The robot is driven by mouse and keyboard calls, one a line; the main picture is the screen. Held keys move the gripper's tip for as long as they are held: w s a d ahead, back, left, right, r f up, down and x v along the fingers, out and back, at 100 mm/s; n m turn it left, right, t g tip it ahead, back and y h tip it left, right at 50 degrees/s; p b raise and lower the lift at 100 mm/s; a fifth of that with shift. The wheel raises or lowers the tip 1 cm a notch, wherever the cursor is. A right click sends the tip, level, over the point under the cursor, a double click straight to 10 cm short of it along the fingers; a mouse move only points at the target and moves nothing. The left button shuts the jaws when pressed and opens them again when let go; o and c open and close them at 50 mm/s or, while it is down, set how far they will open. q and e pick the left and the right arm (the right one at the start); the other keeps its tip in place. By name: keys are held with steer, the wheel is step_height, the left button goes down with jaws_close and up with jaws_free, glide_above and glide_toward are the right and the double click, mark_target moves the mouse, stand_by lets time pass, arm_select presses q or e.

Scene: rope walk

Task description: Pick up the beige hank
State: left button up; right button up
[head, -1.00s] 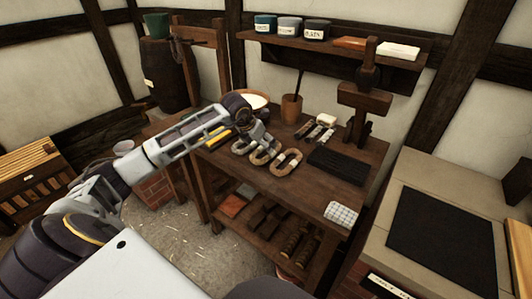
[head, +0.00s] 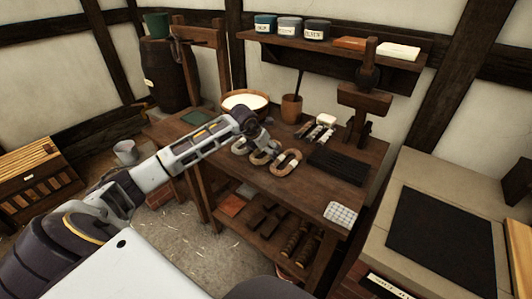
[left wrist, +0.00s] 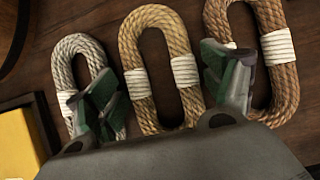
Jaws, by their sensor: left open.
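Three rope hanks with white bindings lie in a row on the dark wooden bench. The beige hank (left wrist: 159,50) is the middle one in the left wrist view, between a grey hank (left wrist: 72,57) on the left and a brown hank (left wrist: 281,58) on the right. In the head view the beige hank (head: 260,157) is partly behind my gripper. My left gripper (left wrist: 163,88) is open and empty, its fingers to either side of the beige hank's near part. The left finger overlaps the grey hank, the right one the brown hank. The gripper's height over the bench is unclear.
A white-filled bowl (head: 245,101) and a brown pot (head: 291,109) stand behind the hanks. A black ridged block (head: 338,165) lies to their right, with a wooden post stand (head: 364,100) behind it. A yellow block in a dark tray (left wrist: 17,140) is close at left.

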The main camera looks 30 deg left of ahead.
stand_by(0.3)
arm_select(q)
steer(key=c, duration=0.8)
steer(key=shift+r, duration=0.1)
steer(key=shift+c, duration=0.2)
step_height(320, 180, up, 10)
stand_by(0.6)
